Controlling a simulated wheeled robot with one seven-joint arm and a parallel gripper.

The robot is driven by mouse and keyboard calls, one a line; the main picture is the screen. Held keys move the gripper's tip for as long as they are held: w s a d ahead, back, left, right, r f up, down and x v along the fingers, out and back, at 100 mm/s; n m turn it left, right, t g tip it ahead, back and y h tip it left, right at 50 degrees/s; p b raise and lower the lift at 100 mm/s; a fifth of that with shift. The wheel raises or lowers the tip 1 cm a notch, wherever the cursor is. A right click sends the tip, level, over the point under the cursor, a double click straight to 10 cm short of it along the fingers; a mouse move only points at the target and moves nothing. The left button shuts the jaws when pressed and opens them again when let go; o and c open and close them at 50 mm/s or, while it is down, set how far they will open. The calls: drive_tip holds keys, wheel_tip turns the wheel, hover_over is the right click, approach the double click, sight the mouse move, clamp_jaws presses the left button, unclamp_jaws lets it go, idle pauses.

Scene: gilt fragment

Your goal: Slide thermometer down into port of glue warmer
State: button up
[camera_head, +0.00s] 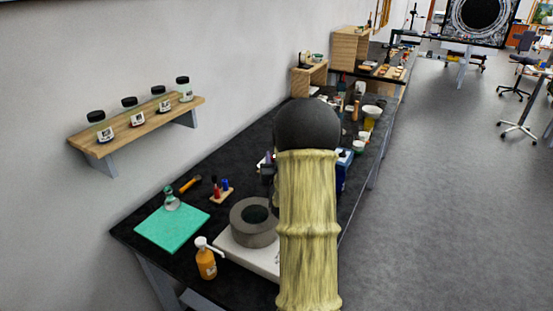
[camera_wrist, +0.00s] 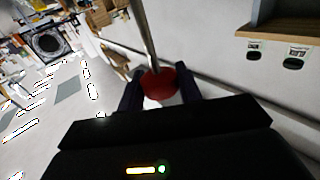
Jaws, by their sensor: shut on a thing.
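The glue warmer (camera_head: 240,227) is a grey round pot with a dark opening on a pale base, near the front of the black bench in the head view. Its port cannot be made out. The wrist view shows my gripper (camera_wrist: 158,86) shut on the thermometer (camera_wrist: 147,38), a thin metal rod with a red rounded end. The red end sits between the dark fingers and the rod points away from them. In the head view my arm hides most of the gripper and the thermometer, so their gap to the warmer cannot be judged.
An orange bottle (camera_head: 206,260) stands left of the warmer. A small rack (camera_head: 221,193) stands behind the warmer. A wall shelf (camera_head: 150,128) holds several jars. Free floor lies right of the bench.

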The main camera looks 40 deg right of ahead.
drive_tip(key=shift+w+f+b, duration=0.1)
drive_tip(key=shift+f+b, duration=3.5)
drive_tip(key=shift+b, duration=0.15)
drive_tip(key=o, duration=1)
drive_tip(key=shift+o, duration=0.2)
drive_tip(key=shift+a+f, duration=0.1)
drive_tip(key=b+v, duration=0.2)
drive_tip(key=v, duration=0.7)
drive_tip(key=b+v, duration=0.8)
drive_tip(key=b, duration=0.6)
